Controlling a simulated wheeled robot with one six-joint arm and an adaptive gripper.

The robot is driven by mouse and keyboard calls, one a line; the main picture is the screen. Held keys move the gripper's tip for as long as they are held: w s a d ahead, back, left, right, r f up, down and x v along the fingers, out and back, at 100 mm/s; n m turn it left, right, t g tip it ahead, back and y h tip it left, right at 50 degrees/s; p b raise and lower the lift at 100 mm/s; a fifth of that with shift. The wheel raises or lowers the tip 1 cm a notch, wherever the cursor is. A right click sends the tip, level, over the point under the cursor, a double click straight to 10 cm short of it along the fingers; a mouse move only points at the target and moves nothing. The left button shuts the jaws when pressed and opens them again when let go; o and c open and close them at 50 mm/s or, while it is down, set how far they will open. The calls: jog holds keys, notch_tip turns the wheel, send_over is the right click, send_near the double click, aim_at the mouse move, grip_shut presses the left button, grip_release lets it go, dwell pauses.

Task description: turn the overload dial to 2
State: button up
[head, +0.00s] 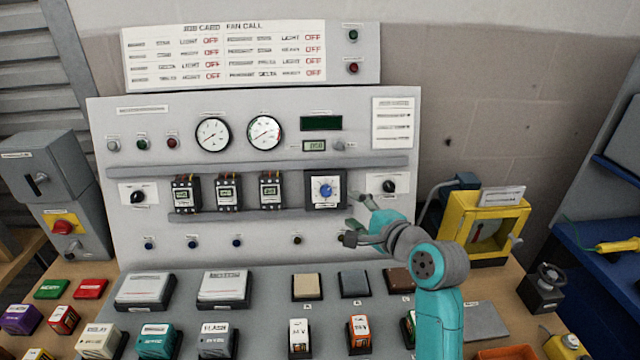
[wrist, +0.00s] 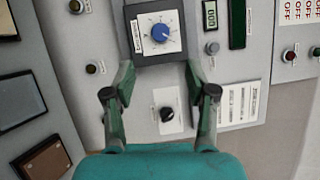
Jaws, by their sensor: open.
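The overload dial (head: 325,190) is a blue knob on a white plate in a dark square frame, on the right part of the grey upright panel. In the wrist view the blue dial (wrist: 160,34) sits at the top centre, beyond the fingertips, with a small label on its left. Its pointer setting is too small to read. My gripper (head: 357,215) is in front of the panel, just right of and below the dial. In the wrist view my gripper (wrist: 163,95) is open and empty, its fingers apart from the dial.
A black knob (wrist: 167,114) on a white plate lies between my fingers in the wrist view; it also shows in the head view (head: 389,186). Three breakers (head: 228,192) stand left of the dial between grey rails. A yellow box (head: 485,228) stands right of the panel.

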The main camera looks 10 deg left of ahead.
aim_at(327, 192)
jog(key=x, duration=1.1)
jog(key=shift+s+a, duration=0.1)
grip_shut()
